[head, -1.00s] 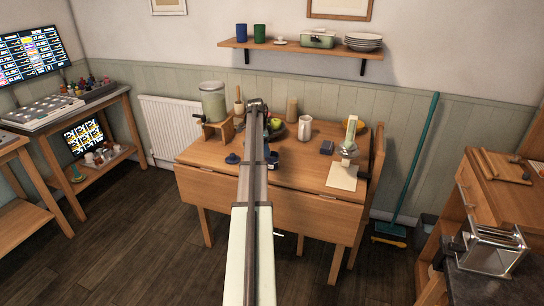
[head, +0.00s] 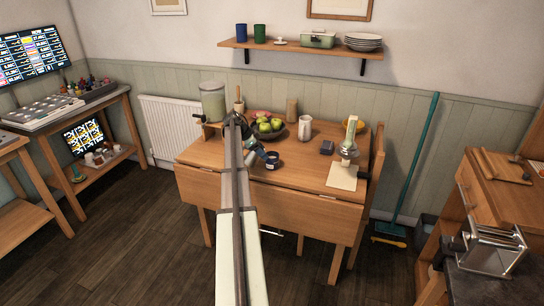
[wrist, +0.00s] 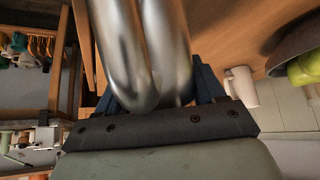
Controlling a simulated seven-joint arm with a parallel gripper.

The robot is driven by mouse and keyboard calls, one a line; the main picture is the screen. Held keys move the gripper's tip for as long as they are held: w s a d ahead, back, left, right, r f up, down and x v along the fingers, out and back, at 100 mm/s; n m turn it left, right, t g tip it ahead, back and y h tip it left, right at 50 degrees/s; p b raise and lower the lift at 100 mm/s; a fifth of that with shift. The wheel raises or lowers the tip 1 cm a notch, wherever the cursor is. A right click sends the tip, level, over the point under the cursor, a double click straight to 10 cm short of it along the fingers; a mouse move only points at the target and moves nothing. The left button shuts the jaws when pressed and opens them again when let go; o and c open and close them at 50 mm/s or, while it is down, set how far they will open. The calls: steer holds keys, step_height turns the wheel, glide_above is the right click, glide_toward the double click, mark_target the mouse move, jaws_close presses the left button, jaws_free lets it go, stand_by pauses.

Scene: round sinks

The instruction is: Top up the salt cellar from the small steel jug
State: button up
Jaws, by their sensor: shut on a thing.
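The small steel jug shows close up in the wrist view as a shiny curved handle and body (wrist: 125,45). My gripper (wrist: 157,88) has its blue fingers on either side of this steel and is shut on it. In the head view my gripper (head: 261,153) is over the table's left-middle part, partly behind my arm, and the jug is hard to make out there. A small dark blue pot (head: 273,162), possibly the salt cellar, stands on the table just right of my gripper. Its contents cannot be told.
A bowl of green apples (head: 283,133) stands behind my gripper, with a white mug (head: 305,130) to its right. A glass dispenser (head: 213,102) is at the back left. The front leaf is clear.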

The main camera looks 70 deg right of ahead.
mark_target(249, 152)
steer(key=shift+w+a+f+g, duration=0.2)
steer(key=shift+w+f+g, duration=0.1)
steer(key=shift+f, duration=0.05)
steer(key=shift+w+a+r+g+h, duration=0.15)
steer(key=shift+w+a+g+h, duration=0.2)
steer(key=shift+w+g+h, duration=0.2)
steer(key=shift+w+a+r+g+h, duration=0.1)
steer(key=shift+w+a+g+h, duration=0.3)
steer(key=shift+g, duration=0.25)
steer(key=shift+w+a+g+h, duration=0.25)
steer(key=shift+w+g+h, duration=0.1)
steer(key=shift+w+g, duration=0.15)
steer(key=shift+w+a+g+h, duration=0.2)
steer(key=shift+w+g+h, duration=0.15)
steer(key=shift+g, duration=0.25)
